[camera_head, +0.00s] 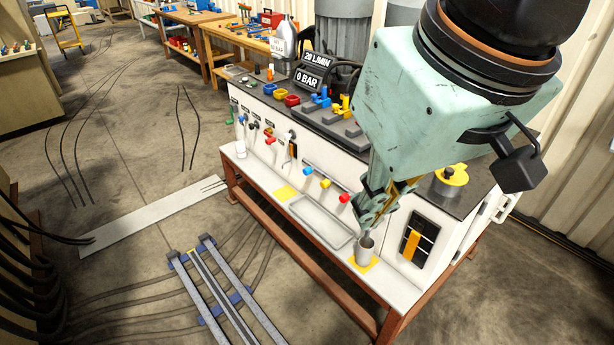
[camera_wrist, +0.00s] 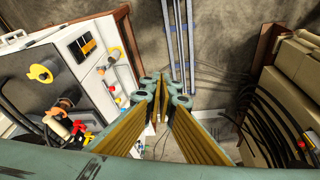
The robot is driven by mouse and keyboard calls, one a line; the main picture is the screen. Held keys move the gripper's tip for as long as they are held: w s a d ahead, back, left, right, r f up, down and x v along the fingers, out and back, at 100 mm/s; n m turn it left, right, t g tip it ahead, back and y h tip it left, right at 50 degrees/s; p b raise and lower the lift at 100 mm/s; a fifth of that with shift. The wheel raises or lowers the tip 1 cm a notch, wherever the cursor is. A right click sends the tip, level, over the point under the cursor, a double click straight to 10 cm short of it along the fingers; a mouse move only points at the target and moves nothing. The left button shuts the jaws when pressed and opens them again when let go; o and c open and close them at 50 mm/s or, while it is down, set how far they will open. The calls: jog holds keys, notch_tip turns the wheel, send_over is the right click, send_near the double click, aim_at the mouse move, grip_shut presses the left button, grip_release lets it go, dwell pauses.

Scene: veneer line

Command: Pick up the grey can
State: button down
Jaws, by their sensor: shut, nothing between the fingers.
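The grey can (camera_head: 364,249) stands upright on a yellow square (camera_head: 375,264) on the white front ledge of the bench, near its right end. Its open top faces up. My gripper (camera_head: 367,226) points down in the head view, its fingertips close to the can's rim; whether they touch it I cannot tell. The gripper also shows in the wrist view (camera_wrist: 161,84), its fingers together with nothing between them.
The bench (camera_head: 335,278) has a shallow grey tray (camera_head: 322,222) left of the can. Coloured knobs (camera_head: 325,183) and a black-and-orange switch panel (camera_head: 413,243) are on its front. A yellow-topped cylinder (camera_head: 452,176) stands on top. Rails (camera_head: 222,295) lie on the floor.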

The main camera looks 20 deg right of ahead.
jog(key=c, duration=3.5)
grip_release()
jog(key=o, duration=1.9)
jog(key=shift+w, duration=0.15)
